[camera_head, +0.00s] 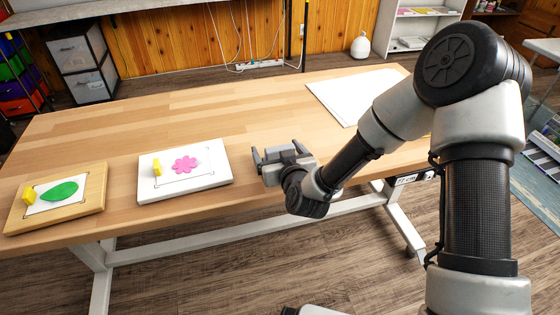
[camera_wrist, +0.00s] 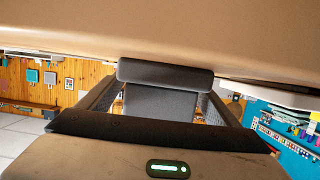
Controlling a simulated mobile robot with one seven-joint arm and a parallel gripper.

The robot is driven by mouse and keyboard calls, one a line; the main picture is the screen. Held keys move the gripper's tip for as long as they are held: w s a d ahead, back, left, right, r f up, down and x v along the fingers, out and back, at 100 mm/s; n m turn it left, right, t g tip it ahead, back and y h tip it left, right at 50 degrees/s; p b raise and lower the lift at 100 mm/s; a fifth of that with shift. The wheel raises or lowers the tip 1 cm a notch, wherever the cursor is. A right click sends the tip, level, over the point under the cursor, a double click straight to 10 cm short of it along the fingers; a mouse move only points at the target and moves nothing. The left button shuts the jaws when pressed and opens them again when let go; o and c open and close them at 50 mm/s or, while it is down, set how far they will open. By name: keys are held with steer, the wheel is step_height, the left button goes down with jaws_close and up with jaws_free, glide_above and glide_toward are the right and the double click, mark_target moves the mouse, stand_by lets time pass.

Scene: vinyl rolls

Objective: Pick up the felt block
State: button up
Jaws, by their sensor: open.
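Two small yellow blocks are in the head view, and I cannot tell which is the felt block. One yellow block (camera_head: 157,167) stands on the white board (camera_head: 212,181), left of a pink flower shape (camera_head: 185,164). The other yellow block (camera_head: 29,195) stands on the wooden board (camera_head: 92,205) at far left, beside a green leaf shape (camera_head: 59,190). My gripper (camera_head: 277,152) is open and empty at the table's front edge, right of the white board and apart from both blocks. In the wrist view neither block shows.
The wooden table (camera_head: 215,115) is clear behind the boards. A large white sheet (camera_head: 345,95) lies at its back right. Drawers (camera_head: 82,62) stand beyond its back left corner. In the wrist view a tan surface (camera_wrist: 160,30) fills the top.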

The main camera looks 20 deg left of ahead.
steer(key=c, duration=1)
step_height(320, 180, up, 10)
steer(key=p, duration=0.2)
steer(key=shift+p, duration=0.4)
steer(key=o, duration=0.5)
steer(key=shift+c, duration=0.2)
steer(key=c, duration=0.9)
steer(key=shift+o, duration=0.2)
steer(key=shift+a, duration=0.1)
